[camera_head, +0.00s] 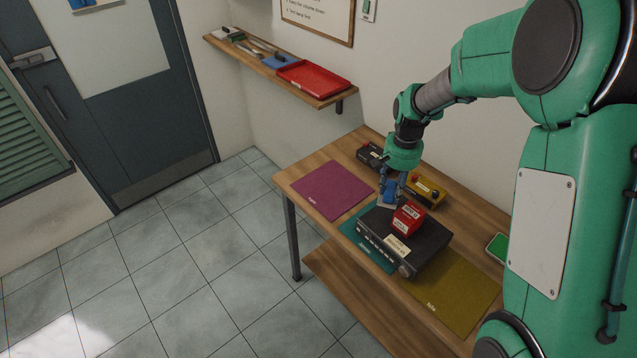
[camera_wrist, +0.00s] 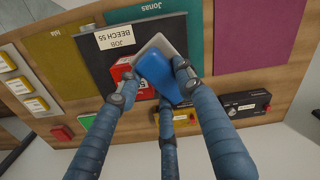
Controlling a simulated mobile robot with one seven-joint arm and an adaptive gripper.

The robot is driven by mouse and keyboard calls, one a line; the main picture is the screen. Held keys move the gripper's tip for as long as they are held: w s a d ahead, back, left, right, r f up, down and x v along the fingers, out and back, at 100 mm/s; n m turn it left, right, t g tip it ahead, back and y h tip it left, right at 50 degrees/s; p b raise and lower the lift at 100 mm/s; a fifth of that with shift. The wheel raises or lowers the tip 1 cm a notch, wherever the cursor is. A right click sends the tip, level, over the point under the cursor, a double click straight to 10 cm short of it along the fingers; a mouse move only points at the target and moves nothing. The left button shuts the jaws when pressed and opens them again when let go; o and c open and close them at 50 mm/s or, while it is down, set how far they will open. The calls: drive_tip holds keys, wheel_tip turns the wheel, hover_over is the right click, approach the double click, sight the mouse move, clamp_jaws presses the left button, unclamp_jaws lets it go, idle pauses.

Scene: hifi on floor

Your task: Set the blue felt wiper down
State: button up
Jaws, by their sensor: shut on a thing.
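My gripper (camera_head: 391,186), with blue fingers, is shut on the blue felt wiper (camera_head: 387,197). In the wrist view the wiper shows its blue grip (camera_wrist: 161,74) between the fingers and a pale grey pad beyond it. The wiper is over the back left end of the black hi-fi unit (camera_head: 426,249), behind a red box (camera_head: 408,219). I cannot tell whether its pad touches anything. The hi-fi sits mostly on the teal mat (camera_head: 368,250), lettered "Jonas" in the wrist view, and carries a label "JOB BEECH 55" (camera_wrist: 115,36).
A purple mat (camera_head: 330,190) lies bare at the table's left. An olive mat (camera_head: 453,293) lies at the right, mostly clear. A yellow box (camera_head: 429,192) and a dark box with a knob (camera_head: 370,155) stand behind. A wall shelf holds a red tray (camera_head: 314,79).

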drive_tip(key=w+a+f+n, duration=0.1)
drive_tip(key=w+a, duration=0.2)
drive_tip(key=a, duration=0.3)
drive_tip(key=w+a+f+n+p, duration=0.1)
drive_tip(key=w+a, duration=0.1)
drive_tip(key=a, duration=0.5)
drive_tip(key=w+a+f+n, duration=0.1)
drive_tip(key=w+a, duration=0.2)
drive_tip(key=a, duration=0.3)
wheel_tip(320, 180, down, 10)
drive_tip(key=shift+f, duration=0.2)
drive_tip(key=shift+w, duration=0.15)
drive_tip(key=w+a, duration=0.1)
drive_tip(key=w, duration=0.4)
drive_tip(key=w+a+f+p, duration=0.1)
drive_tip(key=w+a, duration=0.1)
drive_tip(key=w, duration=0.3)
drive_tip(key=w+a, duration=0.1)
drive_tip(key=w, duration=0.4)
drive_tip(key=shift+w+a+f+p, duration=0.1)
drive_tip(key=shift+a+f+p, duration=0.1)
drive_tip(key=shift+f+p, duration=0.15)
drive_tip(key=shift+f+p, duration=0.3)
drive_tip(key=shift+f, duration=1.4)
drive_tip(key=shift+f, duration=0.1)
